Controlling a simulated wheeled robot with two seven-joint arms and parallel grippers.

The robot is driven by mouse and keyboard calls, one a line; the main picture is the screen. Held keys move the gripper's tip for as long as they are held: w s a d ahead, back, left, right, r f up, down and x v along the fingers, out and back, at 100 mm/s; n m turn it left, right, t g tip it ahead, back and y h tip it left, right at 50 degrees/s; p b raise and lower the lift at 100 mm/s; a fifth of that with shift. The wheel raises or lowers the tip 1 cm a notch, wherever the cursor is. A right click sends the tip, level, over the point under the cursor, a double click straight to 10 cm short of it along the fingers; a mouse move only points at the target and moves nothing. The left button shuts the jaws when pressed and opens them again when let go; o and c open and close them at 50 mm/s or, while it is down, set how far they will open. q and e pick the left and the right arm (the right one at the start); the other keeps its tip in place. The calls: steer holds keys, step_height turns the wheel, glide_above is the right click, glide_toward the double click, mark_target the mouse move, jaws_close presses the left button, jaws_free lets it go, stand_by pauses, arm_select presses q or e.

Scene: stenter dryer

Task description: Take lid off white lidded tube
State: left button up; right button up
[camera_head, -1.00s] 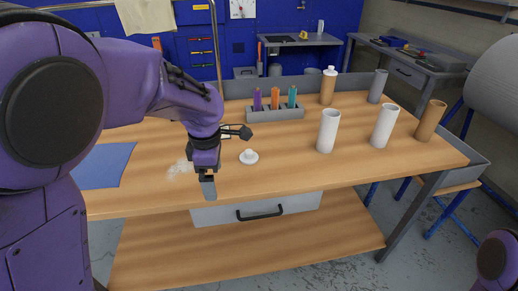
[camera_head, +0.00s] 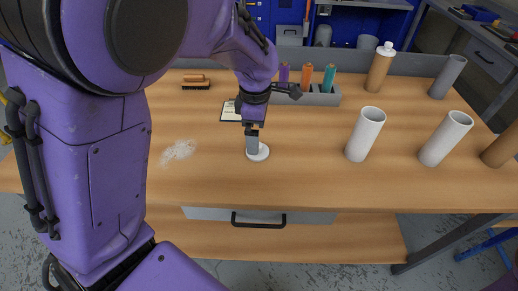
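A round white lid (camera_head: 262,154) lies on the wooden table, apart from any tube. My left gripper (camera_head: 252,146) points down at it and overlaps its left side, hiding the knob seen earlier. I cannot tell whether the fingers are open or shut, or touching the lid. Two white tubes stand upright to the right, a nearer-left one (camera_head: 364,136) and another (camera_head: 444,139); both show open tops with no lid. A brown tube with a white cap (camera_head: 380,68) stands behind them. My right gripper is not in view.
A grey rack (camera_head: 322,98) with purple, orange and teal pieces stands at the back. A grey tube (camera_head: 447,77) and a brown tube (camera_head: 503,148) stand at right. A brush (camera_head: 196,82) and white powder (camera_head: 178,151) lie left. The front middle is clear.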

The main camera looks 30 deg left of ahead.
arm_select(q)
steer(key=f, duration=0.4)
steer(key=w+f, duration=0.1)
steer(key=f, duration=0.1)
steer(key=shift+f+b, duration=0.15)
steer(key=shift+b, duration=0.2)
steer(key=shift+s, duration=0.25)
steer(key=c, duration=1.2)
steer(key=shift+w, duration=0.1)
